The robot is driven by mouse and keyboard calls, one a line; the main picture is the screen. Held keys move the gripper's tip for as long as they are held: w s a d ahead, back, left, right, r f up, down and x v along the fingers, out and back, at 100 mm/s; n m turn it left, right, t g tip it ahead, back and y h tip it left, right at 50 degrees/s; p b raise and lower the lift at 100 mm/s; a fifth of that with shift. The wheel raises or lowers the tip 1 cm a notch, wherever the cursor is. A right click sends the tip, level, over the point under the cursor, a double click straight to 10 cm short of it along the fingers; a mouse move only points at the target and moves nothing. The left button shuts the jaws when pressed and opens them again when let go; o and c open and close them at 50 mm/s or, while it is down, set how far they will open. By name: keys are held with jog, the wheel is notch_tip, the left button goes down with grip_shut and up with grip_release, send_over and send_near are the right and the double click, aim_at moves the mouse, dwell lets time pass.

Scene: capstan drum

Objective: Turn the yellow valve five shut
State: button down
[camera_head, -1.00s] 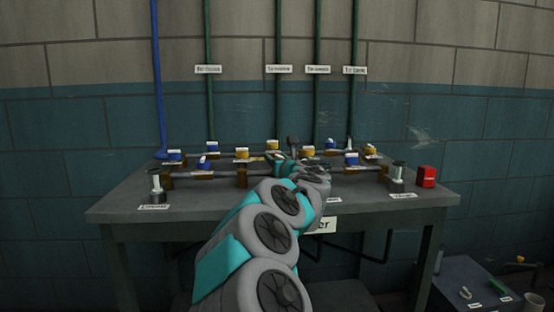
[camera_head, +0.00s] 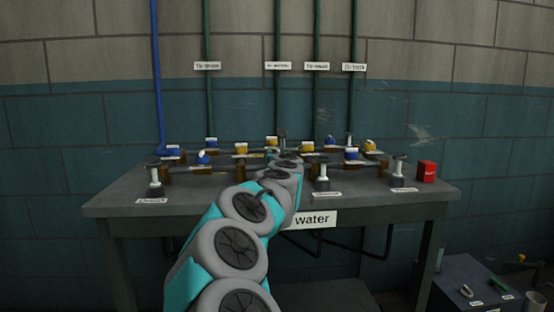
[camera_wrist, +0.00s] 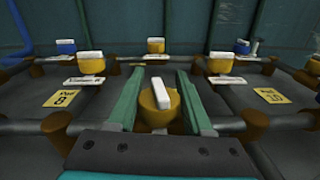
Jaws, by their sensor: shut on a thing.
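In the wrist view a yellow valve knob (camera_wrist: 150,106) with a white bar handle (camera_wrist: 161,93) sits between the two teal fingers of my gripper (camera_wrist: 160,84). My gripper is shut on this knob. The bar points mostly away from the camera, with a slight slant. No number can be read on this knob. In the head view my gripper (camera_head: 277,156) reaches the middle of the bench's pipework, and my arm hides the held valve.
Other yellow knobs (camera_wrist: 91,63) (camera_wrist: 220,62) and a blue knob (camera_wrist: 66,46) stand close behind. Yellow number tags (camera_wrist: 62,98) lie on the bench. In the head view, capped metal posts (camera_head: 321,178) stand along the front, and a red box (camera_head: 426,171) sits at the right.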

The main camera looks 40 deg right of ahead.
jog(key=shift+s+d+m+g+h, duration=0.15)
jog(key=shift+d+m+g+h, duration=0.05)
jog(key=shift+m+g+h, duration=0.95)
jog(key=shift+c, duration=1.7)
grip_release()
jog(key=shift+a, duration=0.1)
jog(key=shift+s+a, duration=0.4)
jog(key=shift+a, duration=0.05)
jog(key=shift+v, duration=3.25)
jog(key=shift+d+f, duration=0.1)
